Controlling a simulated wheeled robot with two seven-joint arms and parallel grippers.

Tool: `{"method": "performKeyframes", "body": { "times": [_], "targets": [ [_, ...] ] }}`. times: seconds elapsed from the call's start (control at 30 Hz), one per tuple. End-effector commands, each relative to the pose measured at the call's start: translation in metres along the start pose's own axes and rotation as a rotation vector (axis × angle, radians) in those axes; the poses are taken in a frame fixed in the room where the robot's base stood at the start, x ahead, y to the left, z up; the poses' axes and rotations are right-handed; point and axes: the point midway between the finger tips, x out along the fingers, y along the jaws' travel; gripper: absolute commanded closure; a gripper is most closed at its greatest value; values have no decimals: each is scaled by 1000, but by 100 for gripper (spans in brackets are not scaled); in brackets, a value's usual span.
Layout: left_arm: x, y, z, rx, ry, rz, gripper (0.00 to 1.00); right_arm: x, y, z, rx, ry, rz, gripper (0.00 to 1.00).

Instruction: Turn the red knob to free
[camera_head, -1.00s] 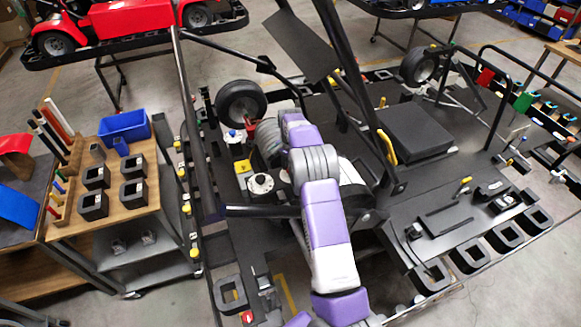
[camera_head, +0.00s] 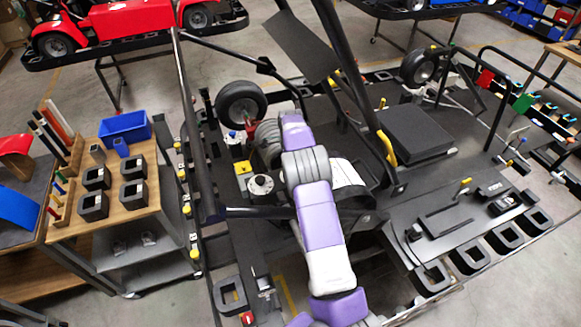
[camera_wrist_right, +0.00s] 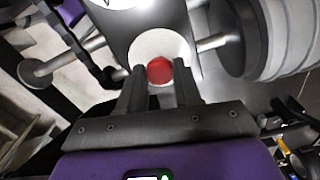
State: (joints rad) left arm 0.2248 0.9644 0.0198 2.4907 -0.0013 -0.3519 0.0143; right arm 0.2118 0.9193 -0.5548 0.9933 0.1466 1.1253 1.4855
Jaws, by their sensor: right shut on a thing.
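The red knob (camera_wrist_right: 159,70) shows in the right wrist view, in front of a pale round face on a grey cylindrical housing (camera_wrist_right: 143,28). My right gripper (camera_wrist_right: 159,84) is shut on it, one dark finger on each side. The fingers hide the knob's edges, and I cannot read any marking of its position. In the head view my right arm reaches up over the kart frame, and its gripper is not clearly visible there. A small red part (camera_head: 252,130) shows beside the wrist, but I cannot tell whether it is the knob. My left gripper is not in view.
Black kart frame tubes (camera_head: 192,130) surround my arm. A wheel (camera_head: 241,103) stands behind the wrist, and a black seat pad (camera_head: 414,132) lies to the right. A wooden-topped cart (camera_head: 71,216) with a blue bin (camera_head: 124,127) stands at left.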

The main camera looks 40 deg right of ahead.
Motion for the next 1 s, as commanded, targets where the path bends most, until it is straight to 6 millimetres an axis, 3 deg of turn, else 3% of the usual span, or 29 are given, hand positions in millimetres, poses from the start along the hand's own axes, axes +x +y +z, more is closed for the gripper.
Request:
{"method": "performKeyframes", "body": {
  "times": [0.57, 0.6, 0.73, 1.0],
  "targets": [
    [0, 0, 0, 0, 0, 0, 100, -2, -1, -1, 30, 2, -5, 97],
    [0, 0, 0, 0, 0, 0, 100, -2, -1, -1, 30, 2, -5, 62],
    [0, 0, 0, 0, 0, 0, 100, -1, -1, 0, 29, 1, -3, 42],
    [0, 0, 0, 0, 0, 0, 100, -1, 0, 0, 29, 1, -2, 41]
  ]
}}
